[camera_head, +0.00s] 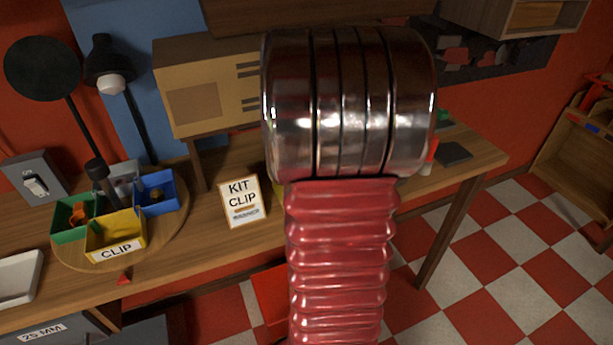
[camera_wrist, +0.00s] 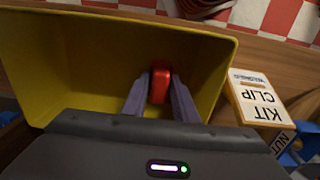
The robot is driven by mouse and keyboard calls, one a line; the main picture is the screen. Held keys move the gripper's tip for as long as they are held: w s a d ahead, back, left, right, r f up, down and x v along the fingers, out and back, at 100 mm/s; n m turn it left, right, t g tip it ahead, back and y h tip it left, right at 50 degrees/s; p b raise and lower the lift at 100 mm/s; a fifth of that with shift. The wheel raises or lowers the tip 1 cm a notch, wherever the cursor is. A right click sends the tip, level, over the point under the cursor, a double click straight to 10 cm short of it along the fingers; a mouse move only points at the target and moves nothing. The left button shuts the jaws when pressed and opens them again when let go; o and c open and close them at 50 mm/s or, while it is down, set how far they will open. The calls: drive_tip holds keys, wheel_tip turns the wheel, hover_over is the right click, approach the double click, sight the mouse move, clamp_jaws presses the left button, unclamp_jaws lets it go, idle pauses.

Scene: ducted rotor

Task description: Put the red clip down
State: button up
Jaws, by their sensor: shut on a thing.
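My gripper (camera_wrist: 158,97) is shut on a red clip (camera_wrist: 160,78) in the wrist view. The clip stands up between the two grey fingertips. Both are over or inside a yellow bin (camera_wrist: 215,62), whose walls surround them; I cannot tell whether the clip touches the bin floor. In the head view my arm hides the gripper and the held clip. A yellow edge (camera_head: 279,191) shows beside my arm, next to the sign reading KIT CLIP (camera_head: 242,202). That sign also shows upside down in the wrist view (camera_wrist: 258,100), right of the bin.
A round wooden turntable (camera_head: 170,232) holds green, blue and yellow bins; the yellow one (camera_head: 116,240) is labelled CLIP. A small red piece (camera_head: 124,279) is at its front. A lamp (camera_head: 110,85), a switch box (camera_head: 35,183) and a white tray (camera_head: 18,278) stand at left.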

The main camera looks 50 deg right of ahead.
drive_tip(key=shift+f, duration=0.6)
drive_tip(key=o, duration=1.1)
drive_tip(key=shift+c, duration=0.2)
drive_tip(key=shift+r, duration=0.1)
wheel_tip(320, 180, up, 13)
drive_tip(key=shift+a, duration=0.1)
idle(0.4)
